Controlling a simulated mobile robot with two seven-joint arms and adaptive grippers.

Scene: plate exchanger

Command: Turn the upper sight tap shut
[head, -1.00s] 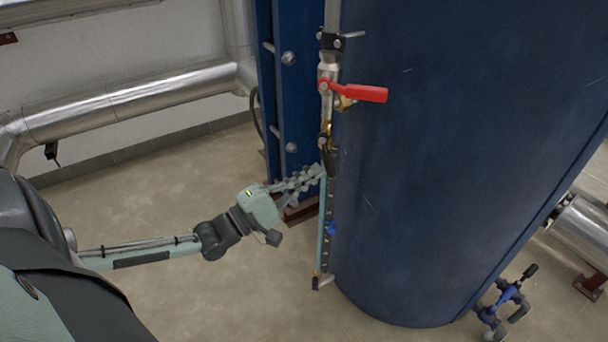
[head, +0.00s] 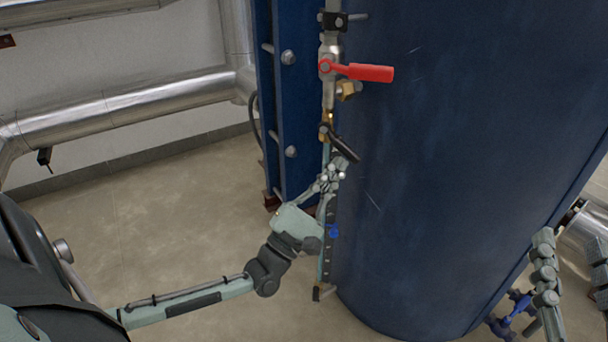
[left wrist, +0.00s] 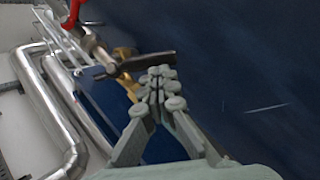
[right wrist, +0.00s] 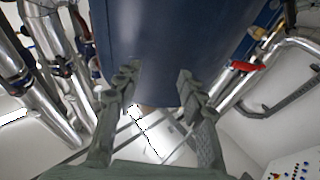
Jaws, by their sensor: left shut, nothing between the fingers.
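The upper sight tap (head: 343,147) has a black lever on a brass body at the top of the narrow sight glass (head: 322,262). Its lever slants down to the right. It also shows in the left wrist view (left wrist: 148,61), just beyond my fingertips. My left gripper (head: 331,170) is shut and empty, its tips close below the lever; whether they touch it I cannot tell. In the left wrist view the fingers (left wrist: 158,78) meet at the tips. My right gripper (right wrist: 158,88) is open and empty, well to the right in the head view (head: 572,245).
A red-handled valve (head: 365,72) sits above the tap. The large blue tank (head: 460,150) stands right behind the taps, with a blue post (head: 293,120) to the left. Silver pipes (head: 120,105) run at left.

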